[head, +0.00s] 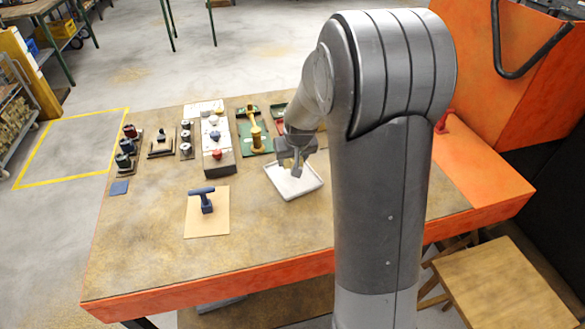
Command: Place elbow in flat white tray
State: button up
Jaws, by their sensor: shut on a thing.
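The flat white tray (312,187) lies on the workbench, left of my arm, with a low rim. My gripper (295,170) points down over the tray's back part and is shut on a small piece. That piece is mostly hidden by the fingers and too small to make out clearly; it appears to be the elbow. I cannot tell whether it touches the tray floor.
On the brown workbench (150,250), a dark blue T-shaped tool (206,200) stands on a tan board (207,225). A blue pad (119,188) lies at the left. Holders with small parts and a green tray (245,143) line the back. The front is clear.

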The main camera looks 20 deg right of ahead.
jog(key=shift+f, duration=1.95)
jog(key=shift+f, duration=0.1)
jog(key=o, duration=1.4)
jog(key=shift+f, duration=0.1)
jog(key=v, duration=1.2)
jog(key=shift+t, duration=0.6)
jog(key=s+a+r, duration=0.1)
jog(key=s+r, duration=0.2)
jog(key=s, duration=0.5)
jog(key=s+a+r, duration=0.1)
jog(key=s+r, duration=0.3)
jog(key=s, duration=0.5)
jog(key=s+a+r, duration=0.1)
jog(key=s+r, duration=0.3)
jog(key=s, duration=0.4)
jog(key=shift+s, duration=0.3)
